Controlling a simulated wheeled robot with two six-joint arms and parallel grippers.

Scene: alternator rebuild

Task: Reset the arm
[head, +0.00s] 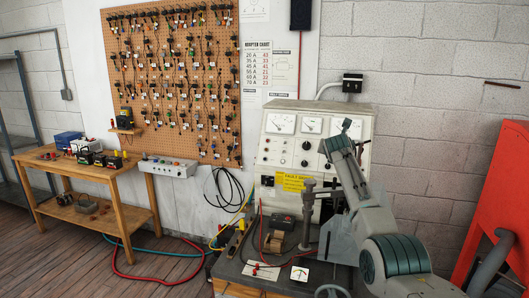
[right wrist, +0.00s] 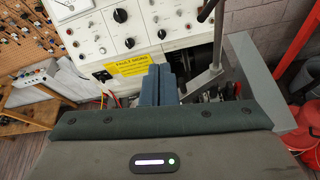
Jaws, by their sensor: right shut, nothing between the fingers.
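My right arm comes in from the lower right of the head view and reaches up in front of the grey test bench (head: 275,150). Its gripper (head: 345,127) is at the upper end of the arm, before the right part of the bench panel. In the right wrist view the two blue-grey fingers (right wrist: 158,84) are together with nothing between them. They show in front of the lower panel, by the yellow label (right wrist: 122,67). My left gripper is in neither view.
A metal post (head: 308,212) with a lever stands on the bench top, close to my right arm. A wooden table (head: 140,190) with boxes and parts stands at the left, below a pegboard (head: 172,80) of adapters. A red panel (head: 495,215) is at the right. Hoses (head: 150,283) lie on the floor.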

